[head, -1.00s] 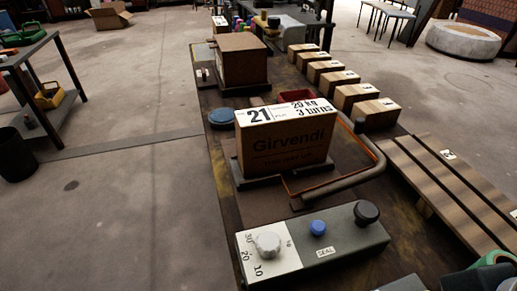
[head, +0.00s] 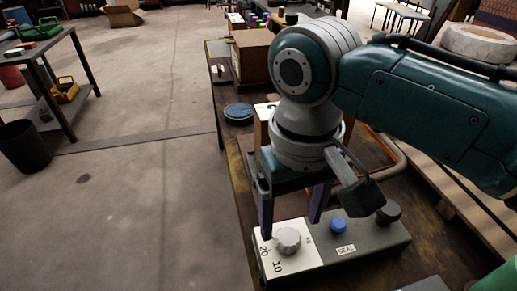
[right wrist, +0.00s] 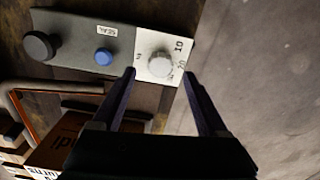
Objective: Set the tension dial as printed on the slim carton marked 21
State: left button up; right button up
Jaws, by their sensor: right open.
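The tension dial (head: 288,240) is a pale round knob on a white plate with printed numbers, 10 and 20 among them. It also shows in the right wrist view (right wrist: 160,64). My right gripper (head: 291,230) is open above the dial, its two dark fingers apart. In the right wrist view the fingertips (right wrist: 158,72) lie on either side of the knob; I cannot tell whether they touch it. The carton marked 21 (head: 262,125) is mostly hidden behind my right arm; part of it shows in the right wrist view (right wrist: 62,140). My left gripper is not in view.
An orange bent frame (head: 385,160) stands behind. A blue round lid (head: 238,113) and another carton (head: 252,55) are farther back. Open floor lies left.

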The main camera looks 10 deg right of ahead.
aim_at(289, 236)
jog(key=shift+f+b, duration=0.45)
jog(key=shift+f, duration=1.35)
jog(key=shift+c, duration=0.2)
grip_shut()
